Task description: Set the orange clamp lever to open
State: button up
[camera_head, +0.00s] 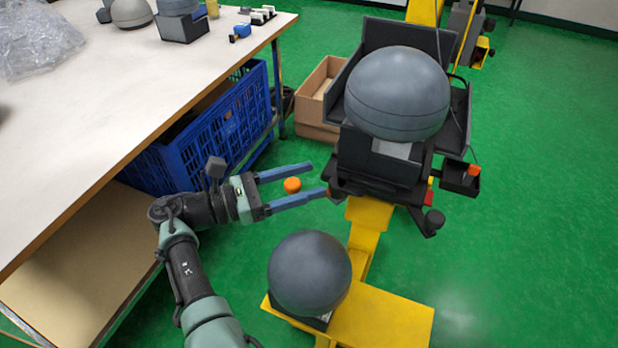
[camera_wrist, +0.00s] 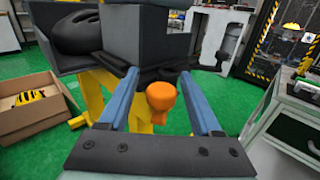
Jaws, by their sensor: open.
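The orange clamp lever shows as a rounded orange knob (camera_head: 292,185) beside the dark drop-tower carriage (camera_head: 375,158). In the wrist view its orange end (camera_wrist: 161,97) points towards the camera, in front of the dark carriage block. My gripper (camera_head: 318,180) is open, with its two blue fingers on either side of the knob. The wrist view shows gaps between the knob and both fingers (camera_wrist: 160,76), so it is not gripped.
A grey headform (camera_head: 397,93) sits on the carriage, and another (camera_head: 309,272) stands on the yellow base (camera_head: 385,320). A white-topped table (camera_head: 130,75) with a blue crate (camera_head: 215,130) below is at left. A cardboard box (camera_head: 318,95) stands behind. Green floor is clear at right.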

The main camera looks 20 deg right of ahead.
jog(key=a+b, duration=0.2)
jog(key=a, duration=0.9)
jog(key=shift+s+a, duration=0.4)
jog(key=shift+w, duration=0.1)
